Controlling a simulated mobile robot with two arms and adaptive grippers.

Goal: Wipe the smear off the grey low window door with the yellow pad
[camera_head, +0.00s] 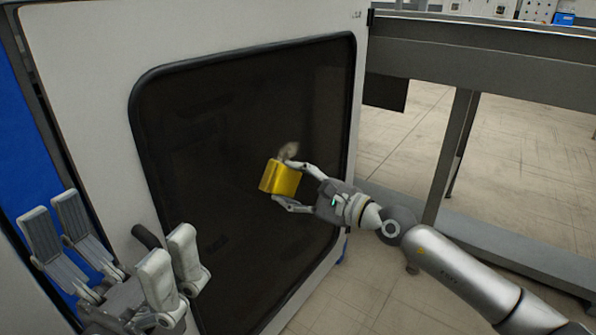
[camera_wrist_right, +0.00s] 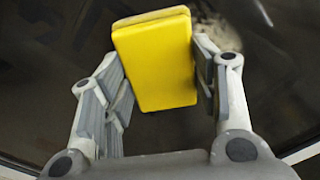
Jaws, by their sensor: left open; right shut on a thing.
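The grey low window door has a white-grey frame (camera_head: 240,25) around a large dark window (camera_head: 220,130). A pale smear (camera_head: 289,150) shows on the window just above the yellow pad (camera_head: 278,177). In the right wrist view the smear (camera_wrist_right: 213,30) lies right of the pad (camera_wrist_right: 160,60), partly hidden by a finger. My right gripper (camera_head: 286,182) is shut on the pad in front of the window; I cannot tell whether the pad touches the glass. My left gripper (camera_head: 118,248) is open and empty at the lower left, in front of the door.
A dark grey metal frame (camera_head: 470,62) with legs stands to the right of the door. Tiled floor (camera_head: 400,150) shows beneath and around it. A blue panel (camera_head: 22,140) is at the far left.

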